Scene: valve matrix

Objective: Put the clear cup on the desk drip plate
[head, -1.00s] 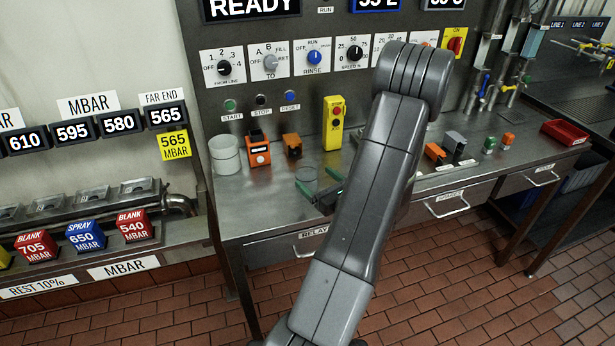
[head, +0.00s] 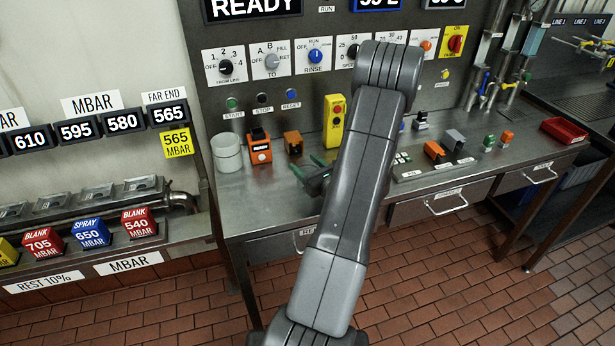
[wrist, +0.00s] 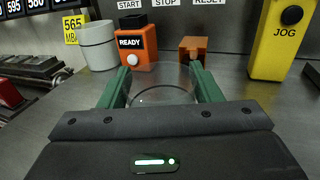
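The clear cup (wrist: 162,88) shows in the wrist view as a faint see-through shape with a round rim, between the two green fingers of my gripper (wrist: 162,82). The fingers are spread, one on each side of the cup. I cannot make out whether they touch its wall. In the head view my gripper (head: 310,168) is low over the left part of the desk, partly behind my arm, and I cannot make out the cup there. I cannot pick out the drip plate in either view.
On the steel desk (head: 265,205), a pale grey container (head: 227,153), an orange READY box (head: 259,150), an orange-brown block (head: 293,144) and a yellow JOG box (head: 333,122) stand behind my gripper. Small blocks (head: 436,151) and a red tray (head: 564,131) are at the right.

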